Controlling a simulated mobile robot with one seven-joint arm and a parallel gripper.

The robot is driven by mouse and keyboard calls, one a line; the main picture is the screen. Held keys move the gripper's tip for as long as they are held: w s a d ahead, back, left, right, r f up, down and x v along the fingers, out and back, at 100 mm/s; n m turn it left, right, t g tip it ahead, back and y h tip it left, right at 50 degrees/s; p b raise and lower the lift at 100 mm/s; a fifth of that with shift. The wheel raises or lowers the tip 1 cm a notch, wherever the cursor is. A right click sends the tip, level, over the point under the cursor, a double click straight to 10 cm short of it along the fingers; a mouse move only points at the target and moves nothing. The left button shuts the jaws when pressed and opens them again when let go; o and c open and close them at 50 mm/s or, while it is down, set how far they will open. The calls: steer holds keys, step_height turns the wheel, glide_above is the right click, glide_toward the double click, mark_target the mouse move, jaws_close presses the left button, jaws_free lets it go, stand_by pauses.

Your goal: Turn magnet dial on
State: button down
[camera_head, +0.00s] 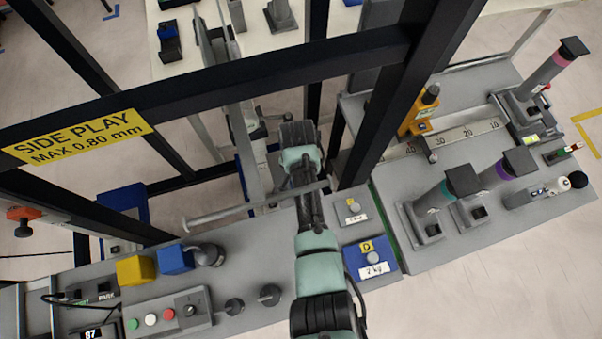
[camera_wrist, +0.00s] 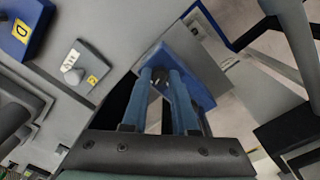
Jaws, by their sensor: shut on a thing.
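In the wrist view, my gripper (camera_wrist: 163,76) has its two blue fingers close together over a blue block (camera_wrist: 202,84). The fingertips are shut on a small part at the block's face. That part is mostly hidden between them, and I cannot read any mark on it, so whether it is the magnet dial is not clear. In the head view, my arm reaches from the bottom edge up past the bench into the dark frame. My fingertips and the part they hold are hidden there.
A dark frame post (camera_head: 400,95) and a crossbar (camera_head: 230,80) stand close around my arm. A long grey rod (camera_head: 230,213) lies beside it. Dark knobs (camera_head: 268,294) stand on the left bench.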

steer(key=shift+w+r+m, duration=0.1)
steer(key=shift+w+m, duration=0.05)
steer(key=shift+m, duration=1.05)
steer(key=shift+d, duration=0.1)
steer(key=c, duration=0.7)
jaws_free()
steer(key=r, duration=1.3)
steer(key=shift+w+a, duration=0.1)
steer(key=shift+a, duration=0.1)
steer(key=shift+f, duration=0.1)
